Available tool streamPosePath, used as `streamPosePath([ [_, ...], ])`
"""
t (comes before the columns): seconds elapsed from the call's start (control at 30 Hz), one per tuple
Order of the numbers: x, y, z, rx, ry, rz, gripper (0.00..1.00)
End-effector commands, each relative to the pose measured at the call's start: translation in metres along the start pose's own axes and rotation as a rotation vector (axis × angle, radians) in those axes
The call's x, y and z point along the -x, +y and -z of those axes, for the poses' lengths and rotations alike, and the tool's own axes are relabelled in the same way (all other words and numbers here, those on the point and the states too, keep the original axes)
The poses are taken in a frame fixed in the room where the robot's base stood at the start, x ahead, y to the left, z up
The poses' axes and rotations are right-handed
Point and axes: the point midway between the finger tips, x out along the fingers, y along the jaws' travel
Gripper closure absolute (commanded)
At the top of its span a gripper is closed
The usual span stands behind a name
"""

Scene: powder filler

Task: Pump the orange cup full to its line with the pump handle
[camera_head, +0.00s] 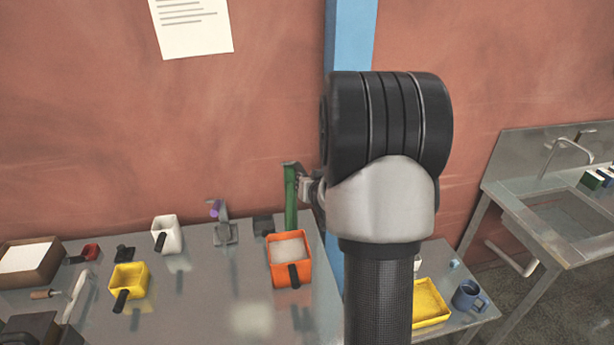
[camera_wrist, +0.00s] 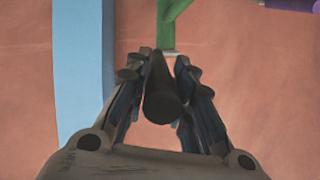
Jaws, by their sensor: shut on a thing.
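The orange cup (camera_head: 278,276) stands upright on the metal table, below the green pump post (camera_head: 290,198). Pale powder (camera_head: 290,249) shows inside it, fairly high towards the rim. I cannot make out a fill line. The dark pump handle (camera_wrist: 161,100) lies between the fingers of my gripper (camera_wrist: 159,66) in the wrist view, close to the green pump part (camera_wrist: 168,22). My gripper is shut on this handle. In the head view my gripper (camera_head: 308,188) is mostly hidden behind my wrist, just right of the green post's top.
A yellow cup (camera_head: 132,277), a white cup (camera_head: 167,234) and a stand with a purple part (camera_head: 222,228) are on the table's left. A yellow tray (camera_head: 430,303) and blue mug (camera_head: 469,297) are at the right. A blue column (camera_head: 350,40) rises behind my arm.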

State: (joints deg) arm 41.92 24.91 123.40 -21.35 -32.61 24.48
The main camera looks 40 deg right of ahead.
Motion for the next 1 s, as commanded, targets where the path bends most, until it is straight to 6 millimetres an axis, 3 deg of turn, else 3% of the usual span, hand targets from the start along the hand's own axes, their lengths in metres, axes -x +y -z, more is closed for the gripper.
streamPosePath([
  [0.03,0.0026,-0.0022,0.0102,0.002,-0.010,-0.001,1.00],
  [0.2,0.0027,-0.0032,0.0156,-0.001,-0.046,-0.009,1.00],
  [0.8,0.0015,-0.0037,0.0186,-0.002,-0.065,-0.012,1.00],
  [0.83,0.0015,-0.0038,0.0187,-0.002,-0.064,-0.012,0.76],
  [1.0,0.0017,-0.0036,0.0172,-0.002,-0.068,-0.013,0.65],
])
